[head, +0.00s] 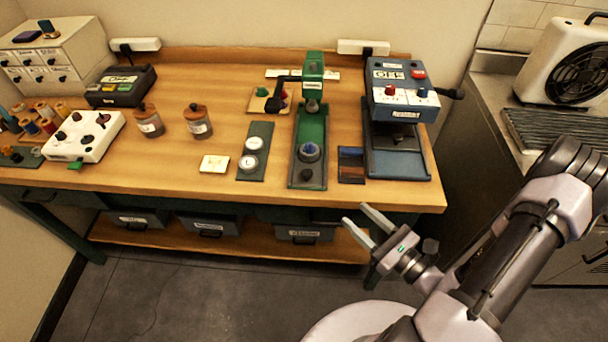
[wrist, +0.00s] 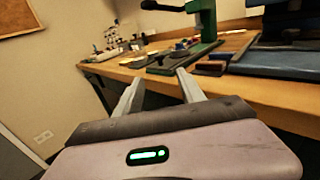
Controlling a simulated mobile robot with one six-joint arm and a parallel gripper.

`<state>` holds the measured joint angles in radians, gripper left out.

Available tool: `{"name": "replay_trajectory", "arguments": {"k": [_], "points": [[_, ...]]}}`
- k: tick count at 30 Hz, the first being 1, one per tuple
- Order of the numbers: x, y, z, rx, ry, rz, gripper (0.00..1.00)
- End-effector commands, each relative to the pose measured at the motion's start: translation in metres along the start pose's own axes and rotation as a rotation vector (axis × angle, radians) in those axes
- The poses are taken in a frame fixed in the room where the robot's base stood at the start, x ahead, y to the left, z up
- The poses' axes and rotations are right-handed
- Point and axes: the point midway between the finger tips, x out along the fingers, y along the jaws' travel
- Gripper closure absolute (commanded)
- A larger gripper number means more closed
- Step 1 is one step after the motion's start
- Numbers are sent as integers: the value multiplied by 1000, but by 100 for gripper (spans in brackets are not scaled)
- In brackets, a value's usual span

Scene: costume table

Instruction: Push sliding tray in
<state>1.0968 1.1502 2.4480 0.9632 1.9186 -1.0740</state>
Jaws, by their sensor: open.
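A blue press-like machine (head: 402,92) stands at the right end of the table. A flat dark-blue tray-like plate (head: 400,165) sticks out from under it towards the table's front edge; I take this for the sliding tray, but cannot be sure. In the wrist view the blue plate (wrist: 275,62) is at the upper right. My gripper (head: 356,215) is open and empty, in front of the table's front edge. It is apart from the plate, to its lower left in the head view. In the wrist view the open fingers (wrist: 158,77) point towards the table edge.
A green press (head: 309,130) stands left of the blue machine, with a small dark swatch (head: 351,165) between them. A dark strip with two white discs (head: 255,150) lies further left. Drawers (head: 304,234) sit under the wooden table (head: 110,182). The floor in front is clear.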

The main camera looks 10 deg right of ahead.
Motion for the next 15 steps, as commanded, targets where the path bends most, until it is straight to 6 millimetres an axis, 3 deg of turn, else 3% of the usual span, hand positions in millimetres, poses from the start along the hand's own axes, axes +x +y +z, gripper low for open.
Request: {"name": "replay_trajectory", "arguments": {"k": [9, 15], "points": [[93, 5, -2, -6, -1, 17, 54], [141, 5, 0, -5, -2, 14, 54]]}}
